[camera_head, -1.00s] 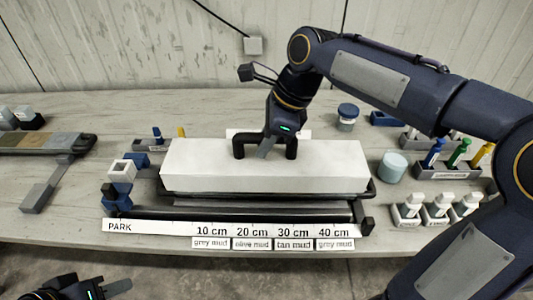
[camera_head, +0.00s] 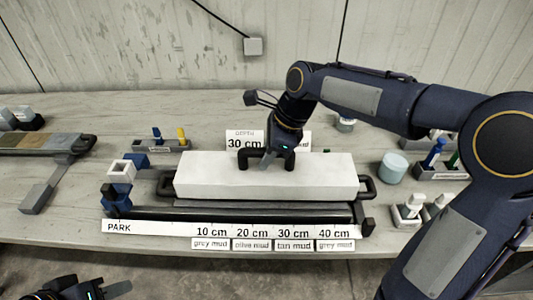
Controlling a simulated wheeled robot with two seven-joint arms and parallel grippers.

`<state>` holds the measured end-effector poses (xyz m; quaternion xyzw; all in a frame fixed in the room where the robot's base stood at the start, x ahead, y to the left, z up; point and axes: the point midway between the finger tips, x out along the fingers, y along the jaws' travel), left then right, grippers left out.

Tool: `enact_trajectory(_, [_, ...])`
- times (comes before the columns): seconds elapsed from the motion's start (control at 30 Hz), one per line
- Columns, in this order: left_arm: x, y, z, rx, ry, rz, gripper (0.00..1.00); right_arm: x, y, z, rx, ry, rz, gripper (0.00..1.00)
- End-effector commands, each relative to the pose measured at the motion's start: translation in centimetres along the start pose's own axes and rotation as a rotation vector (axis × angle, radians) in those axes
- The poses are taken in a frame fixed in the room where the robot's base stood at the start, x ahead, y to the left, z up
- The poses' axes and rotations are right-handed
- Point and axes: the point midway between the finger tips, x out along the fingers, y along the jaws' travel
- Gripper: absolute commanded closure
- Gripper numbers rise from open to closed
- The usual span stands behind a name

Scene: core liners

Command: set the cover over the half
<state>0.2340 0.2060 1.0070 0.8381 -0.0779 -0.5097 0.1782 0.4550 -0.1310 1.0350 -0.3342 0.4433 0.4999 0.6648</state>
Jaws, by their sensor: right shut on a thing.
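The cover is a long white block (camera_head: 265,178) with a black handle (camera_head: 243,160) on top. My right gripper (camera_head: 268,160) is shut on that handle. The cover lies over or just above a dark tray (camera_head: 368,187) whose looped end handles stick out at both sides; the half is hidden beneath it. I cannot tell whether cover and tray touch. My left gripper (camera_head: 115,290) is at the bottom left, partly cut off, away from the cover; its jaw opening is unclear.
A depth scale (camera_head: 160,228) marked PARK to 40 cm runs along the front. Left stand blocks (camera_head: 120,170), a "30 cm" card (camera_head: 244,142), a pale blue jar (camera_head: 392,167) and tool racks surround the tray. A sampled core tray (camera_head: 45,143) lies far left.

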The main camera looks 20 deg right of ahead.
Motion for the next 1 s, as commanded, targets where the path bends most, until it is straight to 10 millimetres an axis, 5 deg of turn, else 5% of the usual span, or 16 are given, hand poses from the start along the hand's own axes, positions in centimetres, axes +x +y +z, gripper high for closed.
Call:
enact_trajectory(0.37, [0.3,-0.1,0.1,0.000,0.000,0.000,0.64,0.9,0.0,-0.3,0.000,0.000,0.001,1.00])
enact_trajectory(0.4, [0.3,-0.1,0.1,0.000,0.000,0.000,0.64,0.9,0.1,-0.4,0.000,0.001,0.002,0.78])
enact_trajectory(0.57, [0.3,-0.1,0.1,0.000,0.000,0.000,0.64,0.9,0.0,-0.4,0.000,0.000,0.001,0.57])
enact_trajectory(1.0, [-0.3,0.1,-0.1,0.000,0.000,0.000,0.64,-0.7,0.0,0.3,-0.001,-0.002,-0.002,0.57])
